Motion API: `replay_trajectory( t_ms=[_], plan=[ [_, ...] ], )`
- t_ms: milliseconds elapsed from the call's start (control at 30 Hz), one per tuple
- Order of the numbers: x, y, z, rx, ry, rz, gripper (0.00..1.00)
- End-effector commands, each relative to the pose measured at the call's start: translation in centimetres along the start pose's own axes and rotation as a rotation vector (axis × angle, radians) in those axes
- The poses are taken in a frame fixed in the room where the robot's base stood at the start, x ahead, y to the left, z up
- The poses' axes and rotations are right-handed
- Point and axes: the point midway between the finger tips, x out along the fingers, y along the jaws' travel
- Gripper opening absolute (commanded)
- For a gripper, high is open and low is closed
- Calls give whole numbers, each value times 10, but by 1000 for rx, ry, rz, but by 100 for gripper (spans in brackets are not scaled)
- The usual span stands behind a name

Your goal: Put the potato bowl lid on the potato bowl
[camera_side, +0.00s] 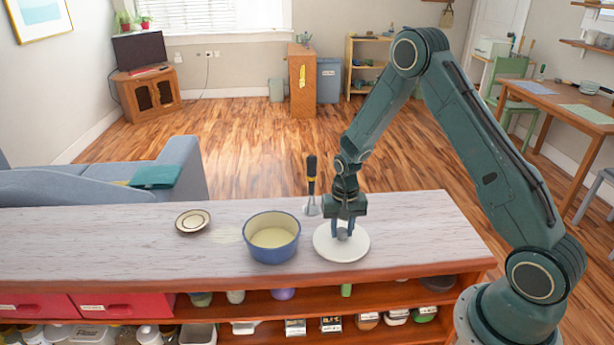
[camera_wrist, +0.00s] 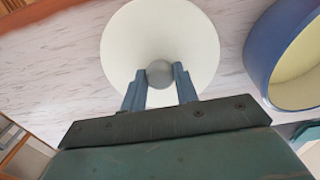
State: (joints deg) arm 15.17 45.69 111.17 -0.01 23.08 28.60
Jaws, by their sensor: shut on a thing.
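A white round lid (camera_side: 341,249) with a grey knob lies on the counter, right of the blue bowl. In the wrist view the lid (camera_wrist: 160,30) is at the top middle, its grey knob (camera_wrist: 159,73) between my fingers. My gripper (camera_side: 343,230) points down over the lid and is shut on the knob; it also shows in the wrist view (camera_wrist: 159,84). The blue bowl (camera_side: 272,252) has a cream inside and stands open on the counter, left of the lid. In the wrist view the bowl (camera_wrist: 262,60) is at the right edge, partly cut off.
The wooden counter (camera_side: 110,238) has free room at the left. A small saucer (camera_side: 193,220) lies left of the bowl. Shelves below the counter (camera_side: 380,303) hold several jars and boxes.

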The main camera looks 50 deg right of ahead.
Motion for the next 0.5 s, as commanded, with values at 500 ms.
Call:
replay_trajectory(
  t_ms=[500],
  plan=[
    [-18, 0, 0, 0, 0, 0, 0]
  ],
)
